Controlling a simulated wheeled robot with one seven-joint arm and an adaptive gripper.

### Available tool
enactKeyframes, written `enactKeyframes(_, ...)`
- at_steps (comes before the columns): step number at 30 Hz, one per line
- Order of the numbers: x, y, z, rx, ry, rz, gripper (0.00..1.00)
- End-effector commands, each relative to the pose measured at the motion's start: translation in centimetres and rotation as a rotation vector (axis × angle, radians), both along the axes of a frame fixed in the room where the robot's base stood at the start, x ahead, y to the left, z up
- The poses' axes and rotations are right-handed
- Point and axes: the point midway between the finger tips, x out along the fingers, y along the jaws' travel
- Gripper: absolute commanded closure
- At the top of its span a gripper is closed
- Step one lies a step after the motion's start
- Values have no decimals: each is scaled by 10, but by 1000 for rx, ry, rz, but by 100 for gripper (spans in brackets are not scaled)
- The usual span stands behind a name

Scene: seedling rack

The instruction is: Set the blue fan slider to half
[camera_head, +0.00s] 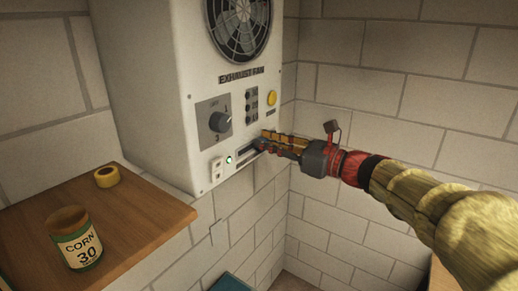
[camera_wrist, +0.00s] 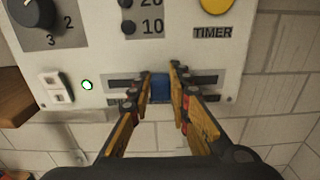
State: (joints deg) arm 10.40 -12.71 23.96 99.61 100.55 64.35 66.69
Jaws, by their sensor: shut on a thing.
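The blue fan slider (camera_wrist: 160,87) sits in a dark horizontal slot (camera_wrist: 124,84) low on the white exhaust fan panel. In the wrist view it is around the middle of the slot's visible length, with slot showing on both sides. My gripper (camera_wrist: 162,80) has one finger on each side of the slider and is shut on it. In the head view my gripper (camera_head: 264,142) reaches the panel from the right and hides the slider. The slot's left part (camera_head: 246,154) shows beside the fingers.
A rotary knob (camera_head: 220,121), a lit green lamp (camera_head: 229,160), a white switch (camera_wrist: 56,87) and a yellow timer button (camera_head: 271,98) are on the same panel. A wooden shelf (camera_head: 150,215) at left holds a corn can (camera_head: 77,240) and yellow tape (camera_head: 107,176). A brick wall stands at right.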

Motion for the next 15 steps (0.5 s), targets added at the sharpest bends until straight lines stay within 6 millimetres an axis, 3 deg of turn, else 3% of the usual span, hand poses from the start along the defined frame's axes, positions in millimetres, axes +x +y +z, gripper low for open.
enactKeyframes(11, 4, -4, 0, 1, 0, 1, 100)
enactKeyframes(12, 4, -3, 0, 1, 0, 1, 79)
enactKeyframes(15, 4, -3, 0, 1, 1, 1, 73)
